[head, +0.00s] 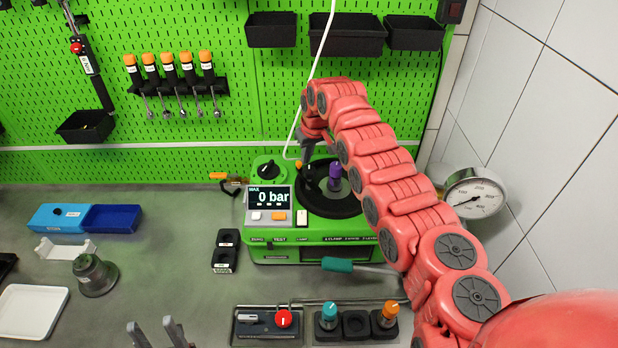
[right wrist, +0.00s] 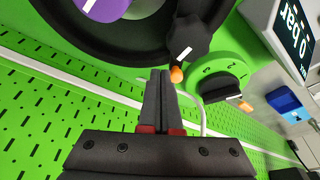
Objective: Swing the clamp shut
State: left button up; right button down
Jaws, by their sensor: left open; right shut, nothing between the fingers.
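The green testbench (head: 313,238) stands against the pegboard, its display reading 0 bar. On its top, a black round plate (head: 348,205) carries a purple-topped part (head: 335,171). A black clamp arm (head: 312,176) with an orange tip (head: 299,164) sits at the plate's left side. The right wrist view shows the orange tip (right wrist: 177,74) and a black piece with a white line (right wrist: 187,46). My right gripper (right wrist: 159,74) is shut and empty, its fingertips close beside the orange tip; contact is unclear. My left gripper (head: 156,333) is open and empty above the table's front edge.
A black dial (head: 266,170) is left of the clamp. A pressure gauge (head: 475,198) stands at right. Blue bin (head: 110,218), metal part (head: 95,274) and white tray (head: 32,310) are left.

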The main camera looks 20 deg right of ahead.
jog(key=shift+a, duration=0.1)
jog(key=shift+a+b, duration=0.4)
jog(key=shift+a, duration=0.15)
jog(key=shift+s+a, duration=0.1)
jog(key=shift+a, duration=0.4)
jog(key=shift+b, duration=0.3)
jog(key=shift+s+a+f+b, duration=0.15)
jog(key=shift+s+a+b, duration=0.25)
jog(key=shift+a+b, duration=0.4)
jog(key=shift+s+a, duration=0.15)
jog(key=shift+a, duration=0.1)
